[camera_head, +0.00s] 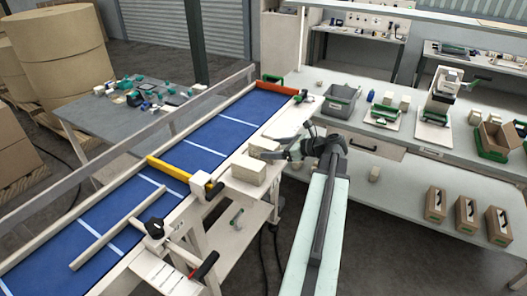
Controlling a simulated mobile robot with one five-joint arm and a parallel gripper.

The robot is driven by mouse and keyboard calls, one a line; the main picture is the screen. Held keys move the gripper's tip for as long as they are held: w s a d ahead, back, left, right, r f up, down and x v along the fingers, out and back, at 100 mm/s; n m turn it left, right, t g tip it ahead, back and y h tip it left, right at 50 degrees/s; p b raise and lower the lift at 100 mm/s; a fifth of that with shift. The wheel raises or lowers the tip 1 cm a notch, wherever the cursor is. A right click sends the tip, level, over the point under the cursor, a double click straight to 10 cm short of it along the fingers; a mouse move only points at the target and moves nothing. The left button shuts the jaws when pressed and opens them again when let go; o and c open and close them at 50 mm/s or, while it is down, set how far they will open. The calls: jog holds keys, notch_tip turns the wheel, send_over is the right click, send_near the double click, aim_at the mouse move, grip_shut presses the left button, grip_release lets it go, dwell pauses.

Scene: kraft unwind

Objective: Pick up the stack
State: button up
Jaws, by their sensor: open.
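A pale, off-white block-like stack (249,171) sits at the right edge of the blue-surfaced conveyor table, near the middle of the picture. I cannot tell whether the fingers touch the stack.
The conveyor (215,135) has a yellow bar (168,168) across it and an orange end stop (278,87). A bench on the right carries a grey bin (340,101) and an open carton (498,138). Brown boxes (466,217) stand on its lower shelf. Large kraft rolls (62,55) stand at left.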

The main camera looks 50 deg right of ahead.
aim_at(264, 149)
jog(key=b+x, duration=0.1)
jog(key=x, duration=0.3)
jog(key=shift+w+a, duration=0.2)
jog(key=shift+w, duration=0.05)
jog(key=c, duration=1.6)
jog(key=shift+o, duration=0.2)
